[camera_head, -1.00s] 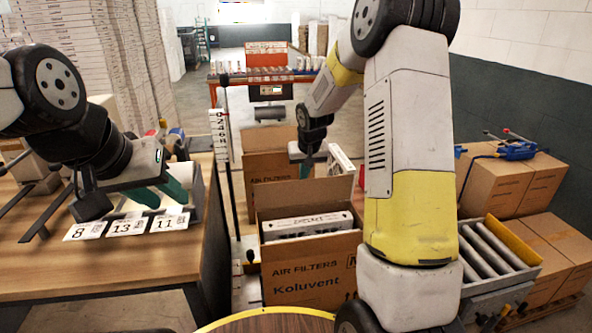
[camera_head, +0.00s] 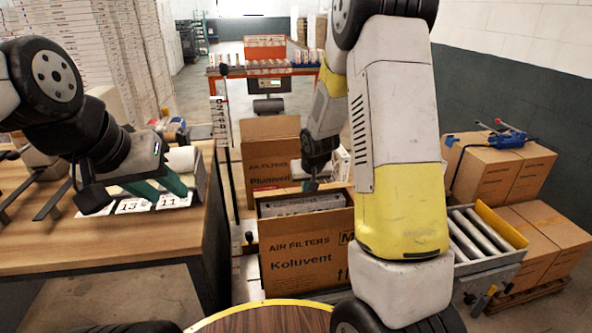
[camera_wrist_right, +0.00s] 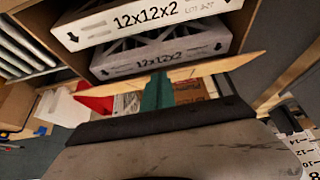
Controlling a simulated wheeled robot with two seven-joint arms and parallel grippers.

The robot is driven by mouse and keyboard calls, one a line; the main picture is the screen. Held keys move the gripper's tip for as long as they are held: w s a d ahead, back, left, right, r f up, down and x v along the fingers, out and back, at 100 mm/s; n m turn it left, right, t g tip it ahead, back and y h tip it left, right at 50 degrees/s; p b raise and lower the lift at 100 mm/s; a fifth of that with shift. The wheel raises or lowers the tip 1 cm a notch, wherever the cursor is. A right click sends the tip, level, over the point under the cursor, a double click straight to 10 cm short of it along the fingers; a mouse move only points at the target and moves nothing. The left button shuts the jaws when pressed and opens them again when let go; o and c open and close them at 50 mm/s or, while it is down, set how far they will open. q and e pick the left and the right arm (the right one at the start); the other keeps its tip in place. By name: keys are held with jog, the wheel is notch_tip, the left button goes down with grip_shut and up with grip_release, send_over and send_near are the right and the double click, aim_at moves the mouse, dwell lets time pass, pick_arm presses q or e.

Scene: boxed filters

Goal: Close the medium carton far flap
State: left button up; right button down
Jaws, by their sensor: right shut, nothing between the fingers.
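The medium carton (camera_head: 300,262), printed "AIR FILTERS Koluvent" and "M", stands open in the head view. Grey-white filters (camera_head: 300,204) lie inside it; they also show in the right wrist view (camera_wrist_right: 160,57). The carton's far flap (camera_wrist_right: 215,67) shows nearly edge-on as a thin tan strip in the wrist view. My right gripper (camera_wrist_right: 157,90) is shut and empty, its teal fingertips at the middle of that strip; contact is hard to tell. In the head view it (camera_head: 313,183) is at the carton's far edge. My left gripper (camera_head: 160,187) is open over the wooden table.
Another open carton (camera_head: 270,160) stands just behind. A wooden table (camera_head: 100,240) with number cards (camera_head: 133,205) is at left. A grey roller bin (camera_head: 480,240) and stacked cartons (camera_head: 500,170) stand at right.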

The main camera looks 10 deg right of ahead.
jog(key=shift+t, duration=0.4)
jog(key=shift+s+f, duration=0.4)
jog(key=shift+f, duration=0.5)
jog(key=shift+s+f, duration=0.45)
jog(key=shift+f, duration=0.45)
jog(key=shift+s+f, duration=0.4)
jog(key=shift+f, duration=0.6)
jog(key=shift+w+f, duration=0.15)
jog(key=shift+w, duration=0.5)
jog(key=s+r+y, duration=0.1)
jog(key=s+r, duration=0.6)
jog(key=r, duration=0.4)
jog(key=s+r+y, duration=0.1)
jog(key=s+r, duration=0.6)
jog(key=r, duration=0.3)
jog(key=s+a+r, duration=0.1)
jog(key=s+r, duration=0.3)
jog(key=s, duration=0.3)
jog(key=s+a+r, duration=0.1)
jog(key=s+r, duration=0.3)
jog(key=s, duration=0.3)
jog(key=shift+s, duration=0.25)
